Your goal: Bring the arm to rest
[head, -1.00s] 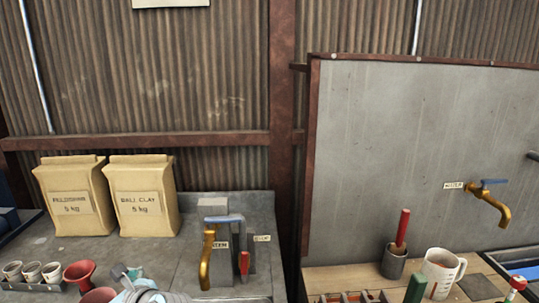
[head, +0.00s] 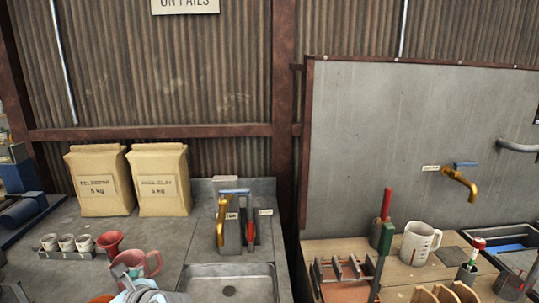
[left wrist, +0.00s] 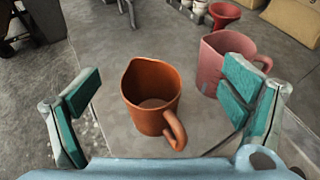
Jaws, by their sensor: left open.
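My left gripper (left wrist: 163,92) is open in the left wrist view, with its teal pads wide apart. An orange-brown jug (left wrist: 150,98) stands upright on the grey counter, seen between the pads, with clear space on both sides and nothing gripped. A pink mug (left wrist: 217,60) stands just beyond it, partly behind the right finger. In the head view, pale blue and grey parts of my left arm (head: 146,290) show at the bottom edge, in front of the pink mug (head: 150,263). My right gripper is in no view.
Two clay bags (head: 160,180) stand against the wall. Small cups (head: 67,242) and a red funnel-shaped vessel (head: 108,241) sit nearby. A sink (head: 230,285) lies right of my arm. The wooden bench on the right carries a white measuring jug (head: 418,243), tool pots and racks.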

